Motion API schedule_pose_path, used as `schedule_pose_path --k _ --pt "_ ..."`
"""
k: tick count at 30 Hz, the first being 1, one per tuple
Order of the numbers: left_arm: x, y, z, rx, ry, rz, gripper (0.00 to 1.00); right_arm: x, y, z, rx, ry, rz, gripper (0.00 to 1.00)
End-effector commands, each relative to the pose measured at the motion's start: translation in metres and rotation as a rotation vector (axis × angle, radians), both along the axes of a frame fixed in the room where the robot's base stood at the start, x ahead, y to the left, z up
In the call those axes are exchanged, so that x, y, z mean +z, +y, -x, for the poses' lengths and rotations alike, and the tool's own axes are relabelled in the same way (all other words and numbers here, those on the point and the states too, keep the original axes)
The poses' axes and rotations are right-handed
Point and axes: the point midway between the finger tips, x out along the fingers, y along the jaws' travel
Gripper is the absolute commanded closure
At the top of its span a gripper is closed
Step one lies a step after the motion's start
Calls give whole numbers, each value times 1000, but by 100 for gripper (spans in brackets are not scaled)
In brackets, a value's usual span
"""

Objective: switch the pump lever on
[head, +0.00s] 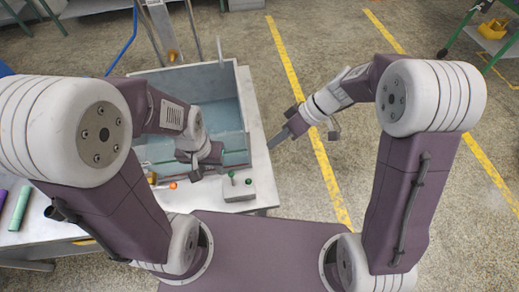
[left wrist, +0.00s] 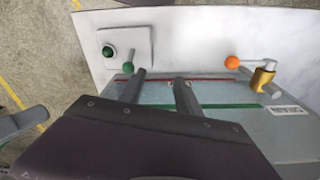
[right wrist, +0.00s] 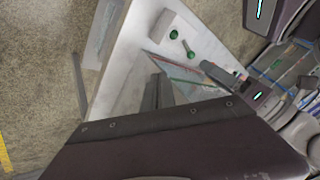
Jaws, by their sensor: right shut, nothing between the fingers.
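A grey control box (head: 240,189) sits on the table's front right part, with a green dome and a pump lever (head: 248,182) with a green ball. In the left wrist view the pump lever (left wrist: 129,61) is just beyond my left fingertips, nearer the left one, apart from them. My left gripper (head: 195,172) is open and empty above the table's front, left of the box. My right gripper (head: 275,144) is shut and empty, right of the tank beyond the table's edge. The right wrist view also shows the box (right wrist: 176,28) and the lever (right wrist: 185,47).
A water tank (head: 238,120) stands behind the box. A brass valve (left wrist: 262,79) with an orange ball handle (left wrist: 232,62) is left of the box in the head view. Purple and green cylinders (head: 20,208) lie at the table's left.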

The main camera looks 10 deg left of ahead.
Motion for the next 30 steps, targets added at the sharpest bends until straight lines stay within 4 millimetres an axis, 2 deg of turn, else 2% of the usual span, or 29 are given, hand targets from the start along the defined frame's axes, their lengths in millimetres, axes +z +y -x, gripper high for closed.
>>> schedule_pose_path --k 10,14,27,30 --pt "1 0 0 1 1 0 60 -2 2 3 5 8 3 100" --pt "2 0 0 0 0 0 60 -10 8 5 8 10 3 100" --pt "3 0 0 0 0 0 60 -85 61 19 8 11 8 100" --pt "12 0 0 0 0 0 60 -74 72 32 9 7 6 100"
